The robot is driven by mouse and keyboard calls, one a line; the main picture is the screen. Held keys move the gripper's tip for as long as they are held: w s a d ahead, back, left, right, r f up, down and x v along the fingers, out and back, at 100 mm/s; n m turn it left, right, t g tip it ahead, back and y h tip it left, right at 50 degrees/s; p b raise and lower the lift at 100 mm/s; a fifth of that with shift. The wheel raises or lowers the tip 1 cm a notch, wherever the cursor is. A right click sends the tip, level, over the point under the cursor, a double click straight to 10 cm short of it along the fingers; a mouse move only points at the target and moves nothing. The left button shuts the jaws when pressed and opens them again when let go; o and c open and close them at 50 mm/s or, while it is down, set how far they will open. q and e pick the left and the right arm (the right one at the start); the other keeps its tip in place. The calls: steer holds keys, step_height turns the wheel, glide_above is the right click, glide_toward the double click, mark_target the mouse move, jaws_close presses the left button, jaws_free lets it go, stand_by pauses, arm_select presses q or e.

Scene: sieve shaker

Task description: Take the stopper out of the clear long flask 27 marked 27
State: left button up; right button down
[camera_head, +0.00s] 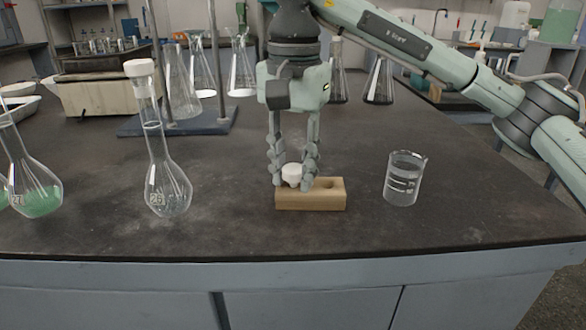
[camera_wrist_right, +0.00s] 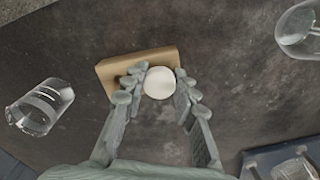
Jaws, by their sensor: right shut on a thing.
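A clear long-necked flask (camera_head: 168,190) with a white stopper (camera_head: 139,68) in its mouth stands upright at left of centre. Its number looks like 25 or 26. A flask with green liquid (camera_head: 38,200) stands at the left edge, its number perhaps 27; its neck top is out of frame. My right gripper (camera_head: 292,180) points down and is shut on a second white stopper (camera_head: 291,174), at the left part of a wooden block (camera_head: 312,201). The wrist view shows this stopper (camera_wrist_right: 159,83) between the fingers. Whether it sits in a hole is hidden. My left gripper is not in view.
A glass beaker (camera_head: 404,178) stands right of the block. Behind are a stand base (camera_head: 180,121), hanging or standing conical flasks (camera_head: 241,68) and a beige box (camera_head: 95,95). The bench top between the block and the front edge is clear.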

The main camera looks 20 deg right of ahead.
steer(key=shift+s+a+f, duration=0.1)
steer(key=shift+s+f, duration=0.1)
steer(key=shift+f, duration=0.55)
steer(key=c, duration=1.6)
jaws_free()
steer(key=o, duration=0.5)
steer(key=shift+w+f, duration=0.15)
steer(key=shift+r, duration=0.3)
steer(key=shift+w+r, duration=0.1)
steer(key=shift+r, duration=0.25)
step_height(320, 180, up, 11)
steer(key=shift+r, duration=0.15)
